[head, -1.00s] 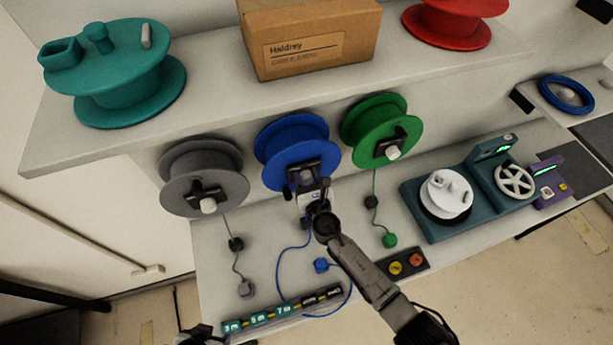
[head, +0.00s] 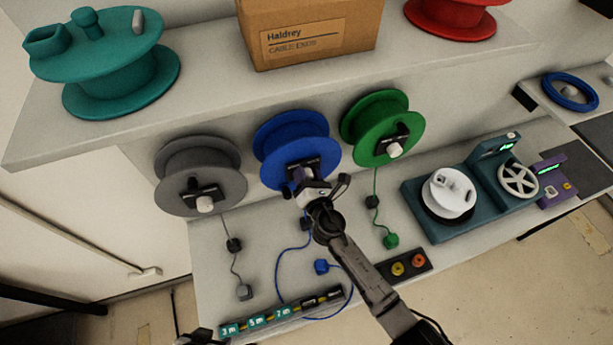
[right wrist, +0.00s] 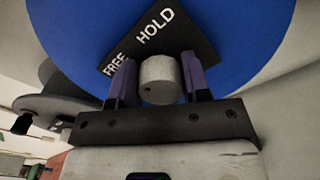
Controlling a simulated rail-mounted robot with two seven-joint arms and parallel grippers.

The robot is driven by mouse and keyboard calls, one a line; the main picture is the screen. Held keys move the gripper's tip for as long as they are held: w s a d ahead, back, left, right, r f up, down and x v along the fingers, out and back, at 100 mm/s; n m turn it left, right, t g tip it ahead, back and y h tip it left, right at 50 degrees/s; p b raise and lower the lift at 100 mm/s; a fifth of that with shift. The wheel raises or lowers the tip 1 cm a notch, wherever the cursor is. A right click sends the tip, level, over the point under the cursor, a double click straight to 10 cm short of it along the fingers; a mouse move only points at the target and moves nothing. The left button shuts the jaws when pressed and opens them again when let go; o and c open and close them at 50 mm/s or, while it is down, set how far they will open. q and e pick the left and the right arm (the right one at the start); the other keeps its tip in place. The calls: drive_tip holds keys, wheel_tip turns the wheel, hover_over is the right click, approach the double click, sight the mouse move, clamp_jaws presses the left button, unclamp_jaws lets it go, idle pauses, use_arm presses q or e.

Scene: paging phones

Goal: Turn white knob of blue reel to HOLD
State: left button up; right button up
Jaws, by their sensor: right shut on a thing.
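The blue reel (head: 297,140) hangs below the shelf, between the grey and green reels. Its dark plate (right wrist: 160,38) reads FREE and HOLD in the right wrist view. The white knob (right wrist: 160,80) sits in front of that plate. My right gripper (head: 310,182) is at the reel's front. In the right wrist view its two purple fingers (right wrist: 160,82) stand either side of the knob, shut on it. In the head view the gripper hides most of the knob. I cannot tell the knob's exact setting. A dark part at the bottom edge may be my left gripper (head: 199,337).
The grey reel (head: 201,176) and green reel (head: 382,128) hang close on either side. The shelf (head: 205,95) above holds a teal reel, a cardboard box (head: 308,35) and a red reel. A blue cord (head: 279,270) hangs below. A winder (head: 455,205) stands at the right.

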drive_tip(key=m, duration=0.3)
drive_tip(key=shift+b, duration=0.4)
drive_tip(key=m, duration=0.3)
drive_tip(key=shift+f+m+b, duration=0.1)
drive_tip(key=shift+m+b, duration=0.2)
drive_tip(key=shift+b, duration=0.1)
drive_tip(key=m, duration=0.2)
drive_tip(key=shift+d+m, duration=0.1)
drive_tip(key=shift+m, duration=0.3)
drive_tip(key=shift+m+b, duration=0.3)
drive_tip(key=shift+m, duration=0.6)
drive_tip(key=o, duration=0.9)
